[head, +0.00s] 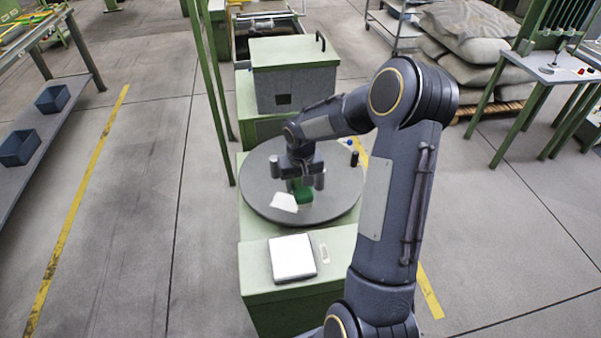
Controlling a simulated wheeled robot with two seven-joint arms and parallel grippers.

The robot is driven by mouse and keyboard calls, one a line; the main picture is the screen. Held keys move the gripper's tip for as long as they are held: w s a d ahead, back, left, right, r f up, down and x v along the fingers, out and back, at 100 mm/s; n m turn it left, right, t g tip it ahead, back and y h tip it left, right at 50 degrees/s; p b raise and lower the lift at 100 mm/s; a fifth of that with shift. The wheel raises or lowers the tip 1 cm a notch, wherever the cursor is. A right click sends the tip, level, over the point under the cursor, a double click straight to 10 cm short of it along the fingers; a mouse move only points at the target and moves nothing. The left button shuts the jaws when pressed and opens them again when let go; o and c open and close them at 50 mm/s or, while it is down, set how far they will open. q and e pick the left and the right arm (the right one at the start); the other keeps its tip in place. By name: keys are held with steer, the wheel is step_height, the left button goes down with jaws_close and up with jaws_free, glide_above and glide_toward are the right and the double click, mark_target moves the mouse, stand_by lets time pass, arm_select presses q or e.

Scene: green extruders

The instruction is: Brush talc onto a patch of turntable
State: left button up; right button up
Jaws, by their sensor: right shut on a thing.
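The round dark grey turntable (255,190) lies on a green bench in the middle of the head view. A white patch (284,202) shows on its near part, left of my right gripper. My right gripper (302,183) points down over the turntable and is shut on a green thing (303,195), which looks like the brush. Its pale lower end is at or just above the turntable, beside the white patch; I cannot tell whether it touches. The gripper hides part of the brush. My left gripper is not in view.
A white-topped block (292,257) and a small pale piece (324,253) lie on the bench's near end. A small dark cylinder (354,159) stands at the turntable's right rim. A green-lidded grey box (293,80) stands behind. Sacks (470,70) are piled at back right.

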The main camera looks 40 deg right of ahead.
steer(key=shift+r+p, duration=0.4)
steer(key=shift+r, duration=0.65)
